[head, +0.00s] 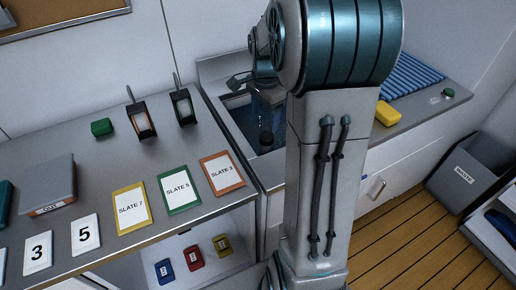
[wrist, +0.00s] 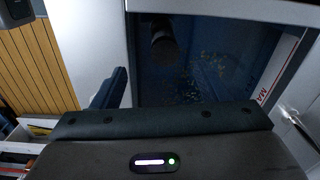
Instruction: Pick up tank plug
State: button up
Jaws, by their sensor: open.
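The tank (head: 235,104) is a sunken basin with dark blue water in the counter, partly hidden behind my arm. A dark upright cylinder (head: 266,141) stands in it and looks like the tank plug. In the wrist view the same dark cylinder (wrist: 163,44) shows near the top of the tank floor (wrist: 215,75). My gripper (head: 263,102) is over the tank, small and partly hidden by my arm in the head view. It is open and apart from the cylinder. In the wrist view, its body fills the bottom and hides the near part of the tank.
The counter left of the tank holds a green block (head: 102,127), two framed upright pieces, slate cards and number cards. A yellow sponge-like block (head: 387,113) and a blue ribbed rack (head: 412,76) lie to the right. A grey waste bin (head: 465,170) stands on the wooden floor.

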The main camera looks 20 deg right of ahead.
aim_at(266, 147)
jog(key=shift+w+d+f+m, duration=0.6)
jog(key=shift+d+f+m, duration=0.15)
jog(key=shift+f, duration=0.15)
notch_tip(266, 147, down, 14)
jog(key=shift+a+r, duration=0.1)
jog(key=shift+r, duration=0.05)
jog(key=c, duration=1.3)
